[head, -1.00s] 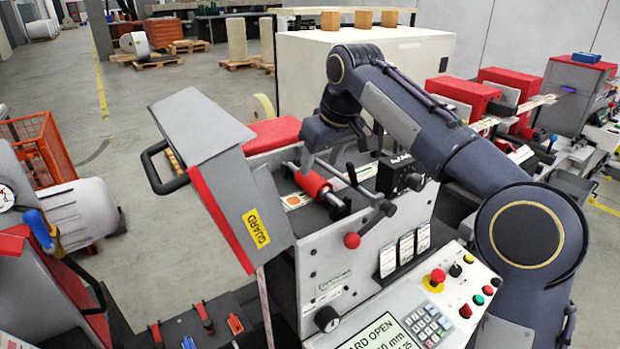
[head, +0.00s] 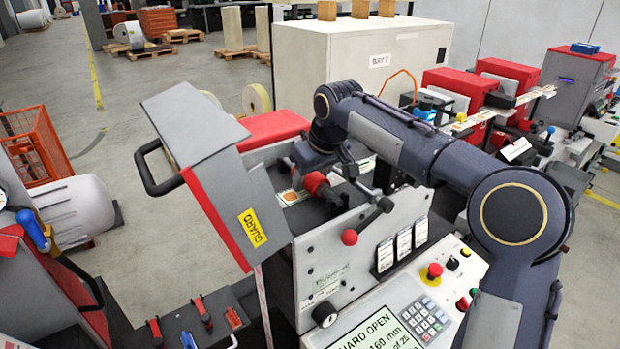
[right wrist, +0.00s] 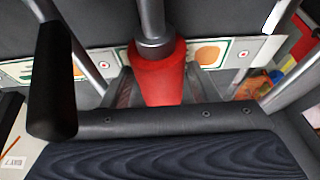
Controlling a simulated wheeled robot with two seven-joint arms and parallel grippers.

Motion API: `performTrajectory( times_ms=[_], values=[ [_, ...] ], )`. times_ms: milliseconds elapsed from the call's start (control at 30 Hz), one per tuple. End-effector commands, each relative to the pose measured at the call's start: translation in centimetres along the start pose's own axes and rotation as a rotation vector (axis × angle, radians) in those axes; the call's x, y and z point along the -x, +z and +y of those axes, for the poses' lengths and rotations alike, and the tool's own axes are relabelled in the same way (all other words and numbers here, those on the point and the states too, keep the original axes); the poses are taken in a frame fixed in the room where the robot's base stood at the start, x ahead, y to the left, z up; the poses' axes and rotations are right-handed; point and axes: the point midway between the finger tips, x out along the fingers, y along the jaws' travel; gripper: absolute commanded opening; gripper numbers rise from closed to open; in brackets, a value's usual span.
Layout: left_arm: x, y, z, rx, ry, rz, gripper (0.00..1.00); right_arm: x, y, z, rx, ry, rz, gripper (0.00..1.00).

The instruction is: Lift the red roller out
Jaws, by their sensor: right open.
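The red roller (head: 316,183) lies in the rewinder beside the raised guard (head: 215,165). In the head view my right arm hides much of it. In the right wrist view the red roller (right wrist: 160,72) with its bright metal shaft fills the middle. My right gripper (head: 326,176) is down at the roller, and it also shows in the right wrist view (right wrist: 159,90). Its dark fingers are open, one on each side of the roller. I cannot tell whether they touch it. My left gripper is not in view.
A label strip (right wrist: 210,52) runs behind the roller. A black handle (right wrist: 54,80) stands close on the left in the wrist view.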

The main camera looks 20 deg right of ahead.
Motion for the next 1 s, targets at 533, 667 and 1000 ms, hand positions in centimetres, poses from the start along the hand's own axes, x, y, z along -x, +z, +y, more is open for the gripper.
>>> performTrajectory(
  times_ms=[533,667,1000],
  values=[
    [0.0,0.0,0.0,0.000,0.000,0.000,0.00,0.1,-0.1,0.0,0.000,0.000,0.002,0.08],
    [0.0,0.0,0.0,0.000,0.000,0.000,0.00,0.2,-0.1,0.0,0.000,0.000,0.002,0.08],
    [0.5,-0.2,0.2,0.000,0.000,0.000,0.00,3.1,-1.4,-0.1,0.003,0.000,0.007,0.08]
  ],
)
